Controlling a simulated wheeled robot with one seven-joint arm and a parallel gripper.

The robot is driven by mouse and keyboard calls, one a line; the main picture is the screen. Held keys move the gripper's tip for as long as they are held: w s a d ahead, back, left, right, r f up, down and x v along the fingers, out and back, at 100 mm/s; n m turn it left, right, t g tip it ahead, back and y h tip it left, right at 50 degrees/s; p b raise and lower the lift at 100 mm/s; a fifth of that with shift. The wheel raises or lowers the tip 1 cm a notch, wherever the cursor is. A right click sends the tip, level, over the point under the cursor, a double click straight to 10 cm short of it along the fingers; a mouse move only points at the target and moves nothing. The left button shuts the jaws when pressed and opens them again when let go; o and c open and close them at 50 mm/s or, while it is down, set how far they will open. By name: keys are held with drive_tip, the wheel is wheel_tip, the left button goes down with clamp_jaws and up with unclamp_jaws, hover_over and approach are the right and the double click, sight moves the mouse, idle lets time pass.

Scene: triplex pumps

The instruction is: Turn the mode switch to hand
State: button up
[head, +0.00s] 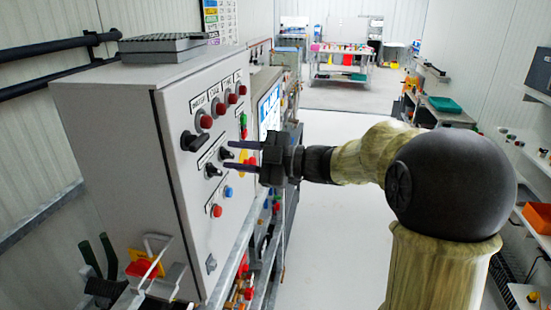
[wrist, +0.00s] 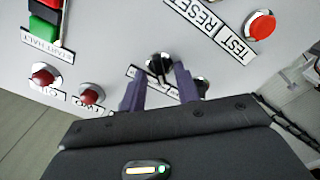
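Two small black selector knobs sit on the grey panel door: an upper one (head: 225,154) and a lower one (head: 212,171). The word for the mode switch is not readable, so I cannot tell for certain which knob it is. My gripper (head: 228,155) is at the panel with two dark purple fingers apart. In the wrist view my gripper (wrist: 159,80) has one knob (wrist: 159,63) between and just beyond its fingertips. The other knob (wrist: 201,86) is just right of the right finger and partly hidden. I cannot tell whether a finger touches either knob.
A larger black rotary handle (head: 194,141) sits to the left on the panel. Red lamps (head: 206,121), a blue button (head: 228,191) and a red button (head: 216,211) are close by. The wrist view shows a red TEST button (wrist: 260,25). The aisle floor (head: 335,200) is clear.

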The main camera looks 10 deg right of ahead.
drive_tip(key=b+v, duration=0.3)
drive_tip(key=v, duration=1.3)
drive_tip(key=shift+s+d+b, duration=0.15)
drive_tip(key=shift+d+b, duration=0.15)
drive_tip(key=shift+d, duration=0.1)
drive_tip(key=w+f+m+t+h, duration=0.2)
drive_tip(key=w+m+t+h, duration=0.4)
drive_tip(key=w+m+t, duration=0.3)
wheel_tip(320, 180, down, 9)
drive_tip(key=d+m+h, duration=0.3)
drive_tip(key=m+h, duration=0.4)
drive_tip(key=h, duration=0.1)
drive_tip(key=s+a+f+m+g+h, duration=0.1)
drive_tip(key=s+a+f+m+g, duration=0.1)
drive_tip(key=s+f+g, duration=0.4)
drive_tip(key=s+a+f+m+g+h+p, duration=0.1)
drive_tip(key=s+f+m+g, duration=0.4)
drive_tip(key=s+f, duration=0.7)
drive_tip(key=s+a+g+h, duration=0.1)
drive_tip(key=s, duration=0.2)
drive_tip(key=shift+s+f+g, duration=0.2)
drive_tip(key=shift+s+g, duration=0.1)
drive_tip(key=shift+s, duration=0.1)
